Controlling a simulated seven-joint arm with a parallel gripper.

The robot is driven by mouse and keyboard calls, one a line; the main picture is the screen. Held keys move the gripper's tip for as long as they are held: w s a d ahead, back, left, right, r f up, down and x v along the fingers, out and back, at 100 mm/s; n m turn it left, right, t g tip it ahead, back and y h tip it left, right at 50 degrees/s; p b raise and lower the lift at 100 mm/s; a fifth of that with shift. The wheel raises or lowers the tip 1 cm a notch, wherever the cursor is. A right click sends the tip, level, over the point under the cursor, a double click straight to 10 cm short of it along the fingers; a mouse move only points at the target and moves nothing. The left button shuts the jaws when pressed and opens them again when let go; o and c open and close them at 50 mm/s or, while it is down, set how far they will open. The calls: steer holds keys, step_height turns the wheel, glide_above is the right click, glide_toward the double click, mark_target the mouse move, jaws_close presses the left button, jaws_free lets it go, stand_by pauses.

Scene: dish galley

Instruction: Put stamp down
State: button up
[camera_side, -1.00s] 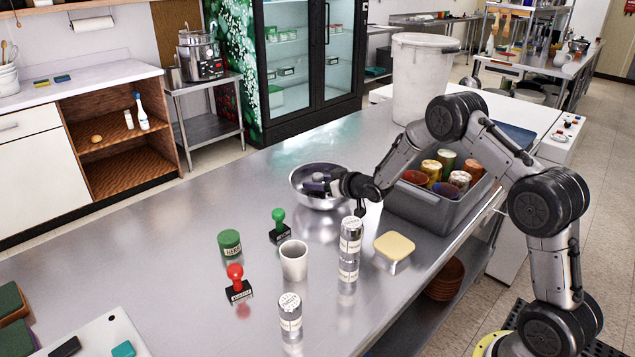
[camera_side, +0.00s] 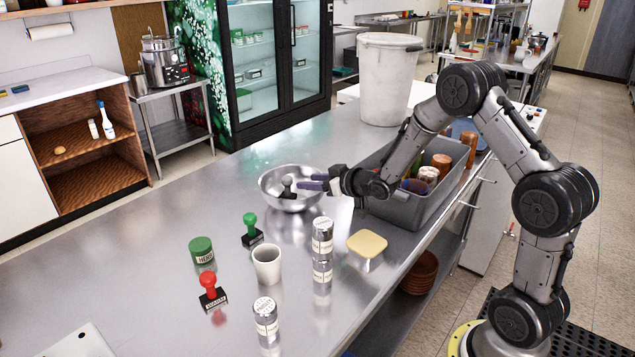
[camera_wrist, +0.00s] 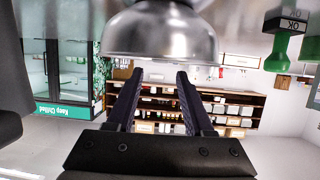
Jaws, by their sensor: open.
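A dark stamp-like object (camera_side: 287,189) with a knob handle stands in the steel bowl (camera_side: 268,194). My gripper (camera_side: 306,181) is open at the bowl's right side, its fingers pointing left towards the dark object, seemingly apart from it. In the wrist view, the bowl (camera_wrist: 160,35) appears at the top and my spread fingers (camera_wrist: 160,76) have nothing visible between them; the dark object is hidden there. A green stamp (camera_side: 251,229) and a red stamp (camera_side: 211,291) stand on the steel counter (camera_side: 130,260). The green stamp also shows in the wrist view (camera_wrist: 282,48).
A white cup (camera_side: 267,264), a green tin (camera_side: 202,250), clear jars (camera_side: 322,238) (camera_side: 266,318) and a yellow-lidded tub (camera_side: 367,244) stand in front of the bowl. A grey bin (camera_side: 410,207) of tins sits beneath my forearm. The counter left of the bowl is clear.

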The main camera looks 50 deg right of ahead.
steer(key=shift+v, duration=0.95)
steer(key=shift+s+a+r, duration=0.1)
steer(key=shift+r, duration=0.3)
steer(key=s+a+r+g+h, duration=0.1)
steer(key=s+a+r+g, duration=0.15)
steer(key=s+r, duration=0.35)
steer(key=s+a+r+g, duration=0.1)
steer(key=s+a+g, duration=0.1)
steer(key=s, duration=0.7)
steer(key=s+a+r+g+y, duration=0.1)
steer(key=s+a, duration=0.4)
steer(key=s, duration=0.5)
steer(key=s+a+r+g, duration=0.2)
steer(key=s+a, duration=0.1)
steer(key=s, duration=0.7)
steer(key=shift+a+r+g+y, duration=0.15)
steer(key=shift+a+g+y, duration=0.2)
steer(key=shift+a+y, duration=0.05)
